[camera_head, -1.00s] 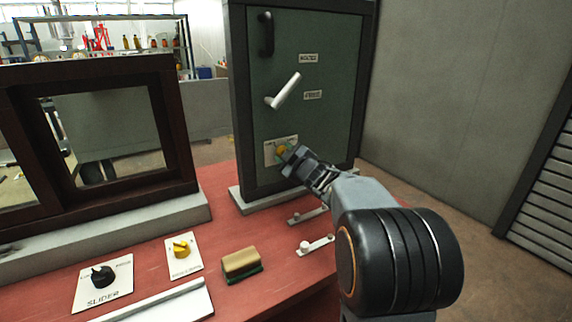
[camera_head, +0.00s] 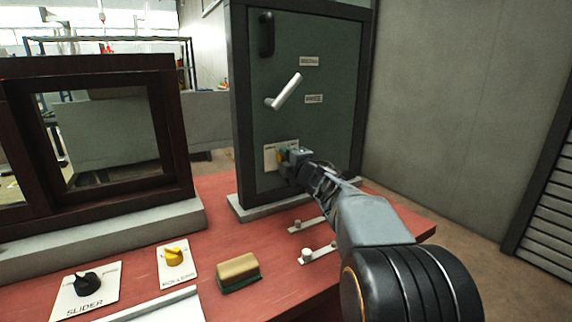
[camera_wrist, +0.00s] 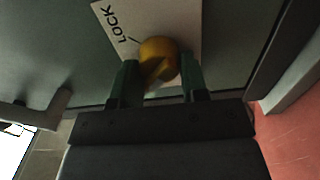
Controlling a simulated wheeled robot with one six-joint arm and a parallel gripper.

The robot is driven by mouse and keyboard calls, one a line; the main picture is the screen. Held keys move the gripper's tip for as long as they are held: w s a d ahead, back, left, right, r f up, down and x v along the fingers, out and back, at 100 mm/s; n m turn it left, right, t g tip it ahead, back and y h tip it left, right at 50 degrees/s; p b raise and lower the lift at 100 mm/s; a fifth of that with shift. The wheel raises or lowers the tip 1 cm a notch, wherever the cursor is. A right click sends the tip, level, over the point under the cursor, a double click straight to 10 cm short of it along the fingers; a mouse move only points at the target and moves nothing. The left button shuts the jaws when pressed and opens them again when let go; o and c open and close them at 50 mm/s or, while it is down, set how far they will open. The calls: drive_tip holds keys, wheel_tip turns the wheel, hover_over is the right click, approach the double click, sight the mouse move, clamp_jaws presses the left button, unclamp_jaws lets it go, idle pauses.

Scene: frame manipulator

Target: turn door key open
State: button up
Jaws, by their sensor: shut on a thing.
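The door key is a yellow-orange knob (camera_wrist: 160,58) on a white plate marked LOCK (camera_wrist: 112,22), low on the green door (camera_head: 322,120). My gripper (camera_head: 288,160) is at the plate in the head view, covering most of the knob. In the wrist view my gripper (camera_wrist: 158,80) has its two green-tipped fingers on either side of the knob, shut on it. The pointer line on the plate shows near the word LOCK. A silver lever handle (camera_head: 284,92) sits tilted higher on the door.
The door stands in a dark frame on a red table (camera_head: 230,195). On the table are a yellow knob (camera_head: 174,256), a black slider knob (camera_head: 88,281), a brush-like block (camera_head: 238,270) and small white sliders (camera_head: 307,255). A dark window frame (camera_head: 165,130) stands at left.

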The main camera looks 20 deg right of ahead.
drive_tip(key=shift+n, duration=0.3)
drive_tip(key=o, duration=0.9)
drive_tip(key=s, duration=0.4)
drive_tip(key=s+d, duration=0.1)
drive_tip(key=s, duration=0.4)
drive_tip(key=s+p, duration=0.1)
drive_tip(key=s, duration=0.3)
drive_tip(key=shift+s+d, duration=0.3)
drive_tip(key=shift+s, duration=0.05)
